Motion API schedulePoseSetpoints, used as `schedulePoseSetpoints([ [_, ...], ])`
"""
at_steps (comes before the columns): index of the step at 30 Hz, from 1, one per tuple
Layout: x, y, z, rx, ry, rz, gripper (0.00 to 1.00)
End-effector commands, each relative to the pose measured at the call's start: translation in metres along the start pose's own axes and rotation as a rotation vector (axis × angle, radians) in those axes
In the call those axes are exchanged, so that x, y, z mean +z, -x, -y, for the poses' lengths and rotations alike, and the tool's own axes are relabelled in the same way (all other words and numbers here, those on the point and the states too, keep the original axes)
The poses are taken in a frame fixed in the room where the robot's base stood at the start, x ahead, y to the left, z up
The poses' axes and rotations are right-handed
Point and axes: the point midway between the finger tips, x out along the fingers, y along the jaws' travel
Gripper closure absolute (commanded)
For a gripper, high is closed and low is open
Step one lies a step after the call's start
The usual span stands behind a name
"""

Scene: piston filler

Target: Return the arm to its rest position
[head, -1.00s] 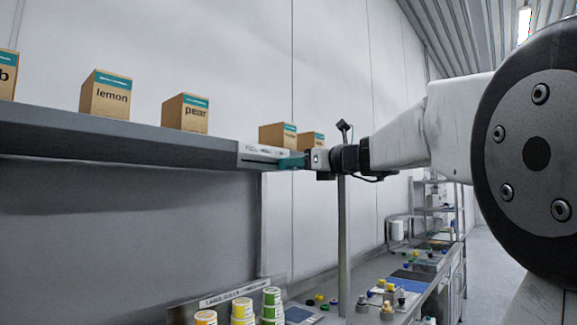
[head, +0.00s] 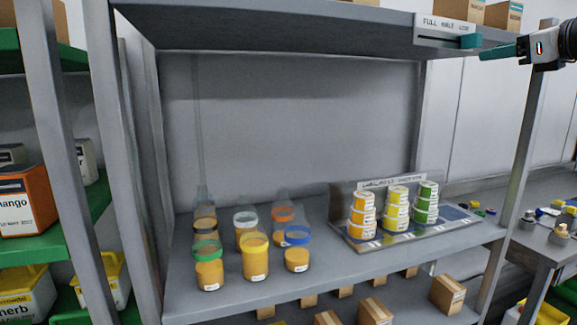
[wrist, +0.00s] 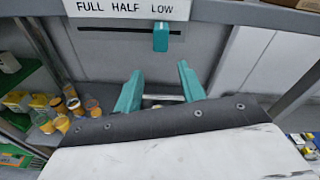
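My gripper (head: 484,53) is at the upper right of the head view, just right of the upper shelf's front edge. In the wrist view its two teal fingers (wrist: 160,88) stand apart with nothing held between them. The fingers are apart from the slider.
The upper shelf (head: 280,25) is close to my gripper. Below it, jars (head: 255,258) and stacked cups (head: 396,210) stand on the lower shelf (head: 330,270). A shelf post (head: 520,150) rises near my arm. A workbench (head: 545,245) with small parts stands right.

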Motion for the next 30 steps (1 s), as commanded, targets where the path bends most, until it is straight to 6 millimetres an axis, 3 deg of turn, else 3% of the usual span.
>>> schedulePoseSetpoints([
  [1,-0.031,0.000,-0.012,0.043,0.126,-0.080,0.60],
  [3,-0.073,0.003,-0.045,0.155,0.358,-0.194,0.60],
  [8,-0.152,0.024,-0.140,0.522,0.852,-0.342,0.60],
  [12,-0.214,0.064,-0.220,0.917,1.256,-0.355,0.60],
  [15,-0.256,0.105,-0.271,1.237,1.540,-0.297,0.60],
  [18,-0.292,0.150,-0.309,1.553,1.796,-0.197,0.60],
  [22,-0.317,0.183,-0.334,1.762,1.973,-0.121,0.60],
  [30,-0.311,0.187,-0.352,1.776,2.083,-0.036,0.60],
])
